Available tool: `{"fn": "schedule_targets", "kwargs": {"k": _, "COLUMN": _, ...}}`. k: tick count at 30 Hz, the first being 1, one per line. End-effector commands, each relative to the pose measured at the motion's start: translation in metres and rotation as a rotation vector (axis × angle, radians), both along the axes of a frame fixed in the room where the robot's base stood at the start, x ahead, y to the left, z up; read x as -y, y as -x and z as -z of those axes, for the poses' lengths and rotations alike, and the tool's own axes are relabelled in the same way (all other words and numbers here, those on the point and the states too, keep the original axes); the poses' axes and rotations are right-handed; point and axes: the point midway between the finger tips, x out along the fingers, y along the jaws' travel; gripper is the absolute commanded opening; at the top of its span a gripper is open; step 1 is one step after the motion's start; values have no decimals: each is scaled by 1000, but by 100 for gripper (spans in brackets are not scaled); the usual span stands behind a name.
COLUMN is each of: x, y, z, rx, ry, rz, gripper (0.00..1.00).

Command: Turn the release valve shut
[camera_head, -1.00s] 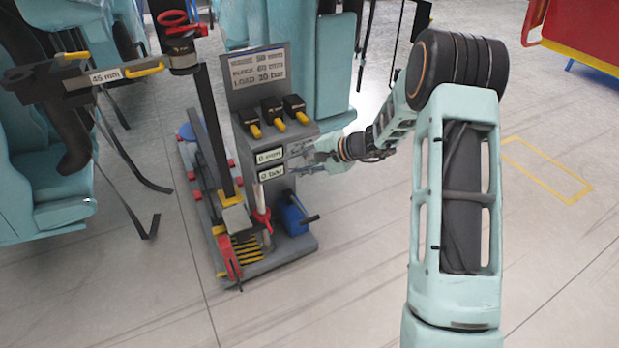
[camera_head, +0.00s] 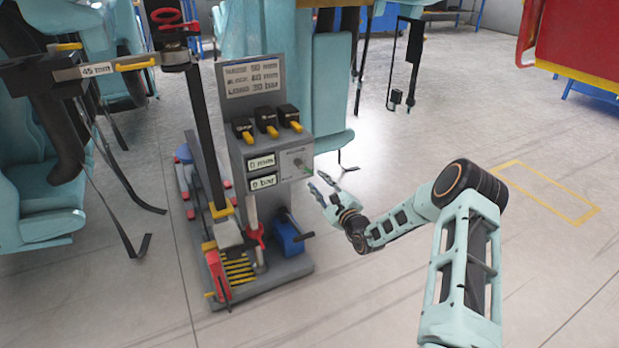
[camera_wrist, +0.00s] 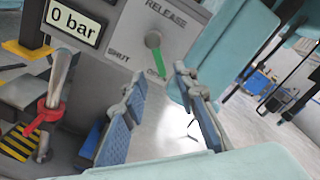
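The release valve is a small knob with a green pointer (camera_wrist: 157,58) on the grey panel, under the word RELEASE. It also shows on the panel's right side in the head view (camera_head: 305,168). The pointer points down and slightly right, to a partly hidden label that seems to read OPEN; SHUT is printed to the lower left. My gripper (camera_head: 333,179) is open and empty, just right of the panel and apart from the valve. In the wrist view my gripper's (camera_wrist: 158,78) blue-padded fingers spread below the valve.
The 0 bar display (camera_wrist: 75,21) is left of the valve. Yellow-tipped levers (camera_head: 268,128) sit above it. A red-collared handle (camera_head: 254,232) and a blue part (camera_head: 288,234) stand below. Teal seats (camera_head: 40,200) are at left. Floor right of the stand is clear.

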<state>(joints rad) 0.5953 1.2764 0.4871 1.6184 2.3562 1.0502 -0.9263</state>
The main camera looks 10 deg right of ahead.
Motion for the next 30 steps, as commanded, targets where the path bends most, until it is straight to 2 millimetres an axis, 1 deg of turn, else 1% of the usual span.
{"fn": "schedule_targets", "kwargs": {"k": 1, "x": -5, "y": -11, "z": 3, "rx": 3, "ry": 0, "rz": -1, "gripper": 27}}
{"fn": "schedule_targets", "kwargs": {"k": 3, "x": -8, "y": -23, "z": 4, "rx": 1, "ry": 0, "rz": -1, "gripper": 27}}
{"fn": "schedule_targets", "kwargs": {"k": 6, "x": -14, "y": -38, "z": 3, "rx": 1, "ry": 0, "rz": -1, "gripper": 27}}
{"fn": "schedule_targets", "kwargs": {"k": 10, "x": -17, "y": -52, "z": 2, "rx": 1, "ry": 0, "rz": -1, "gripper": 27}}
{"fn": "schedule_targets", "kwargs": {"k": 15, "x": -20, "y": -60, "z": 1, "rx": -1, "ry": -1, "rz": -1, "gripper": 27}}
{"fn": "schedule_targets", "kwargs": {"k": 23, "x": -21, "y": -61, "z": 0, "rx": -2, "ry": -1, "rz": -1, "gripper": 27}}
{"fn": "schedule_targets", "kwargs": {"k": 26, "x": -21, "y": -61, "z": 0, "rx": -2, "ry": -1, "rz": -1, "gripper": 18}}
{"fn": "schedule_targets", "kwargs": {"k": 30, "x": -21, "y": -61, "z": 0, "rx": -1, "ry": 0, "rz": -1, "gripper": 3}}
